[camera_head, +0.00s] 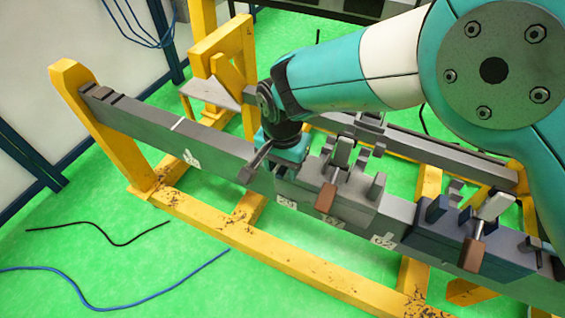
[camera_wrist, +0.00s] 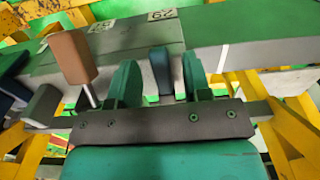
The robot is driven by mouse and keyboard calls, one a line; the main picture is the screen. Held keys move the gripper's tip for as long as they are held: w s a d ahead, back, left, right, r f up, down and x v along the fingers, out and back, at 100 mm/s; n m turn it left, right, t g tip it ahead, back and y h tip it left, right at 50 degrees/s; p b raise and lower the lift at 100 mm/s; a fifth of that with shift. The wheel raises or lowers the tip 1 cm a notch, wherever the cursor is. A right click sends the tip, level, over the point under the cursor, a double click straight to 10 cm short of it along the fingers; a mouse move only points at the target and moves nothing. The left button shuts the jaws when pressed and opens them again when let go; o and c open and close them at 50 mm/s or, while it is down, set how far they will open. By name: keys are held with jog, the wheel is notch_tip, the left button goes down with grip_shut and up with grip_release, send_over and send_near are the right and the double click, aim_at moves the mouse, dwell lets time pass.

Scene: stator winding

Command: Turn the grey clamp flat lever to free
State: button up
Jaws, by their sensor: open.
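The grey clamp (camera_head: 350,205) sits on the long rail, with upright posts and a lever with a brown grip (camera_head: 327,198) hanging at its front. In the wrist view the brown grip (camera_wrist: 70,56) stands just outside the left finger. My gripper (camera_head: 262,165) is over the rail, left of the grey clamp. It also shows in the wrist view (camera_wrist: 160,85), its two green fingers apart. A dark blue-green post (camera_wrist: 162,70) appears between them; I cannot tell whether they touch it. Much of the fingers is hidden in the head view.
A dark blue clamp (camera_head: 455,235) with another brown-gripped lever (camera_head: 473,252) stands farther right on the rail (camera_head: 150,135). The yellow frame (camera_head: 270,250) surrounds the rail. Cables (camera_head: 120,300) lie on the open green floor. The rail's left stretch is clear.

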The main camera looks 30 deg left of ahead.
aim_at(283, 169)
jog(key=shift+r, duration=0.1)
notch_tip(283, 169, up, 17)
jog(key=b, duration=0.2)
jog(key=shift+r+b, duration=0.15)
jog(key=shift+b, duration=0.2)
jog(key=w+d+r+n+y, duration=0.1)
jog(key=d+r+n, duration=0.15)
jog(key=d, duration=0.75)
jog(key=w+d+r+n+y, duration=0.1)
jog(key=w+d+r, duration=0.15)
jog(key=d, duration=0.75)
jog(key=s+d+f+n+y, duration=0.2)
jog(key=s+d, duration=1.1)
jog(key=d, duration=0.1)
jog(key=shift+s+n, duration=0.25)
jog(key=shift+n, duration=0.1)
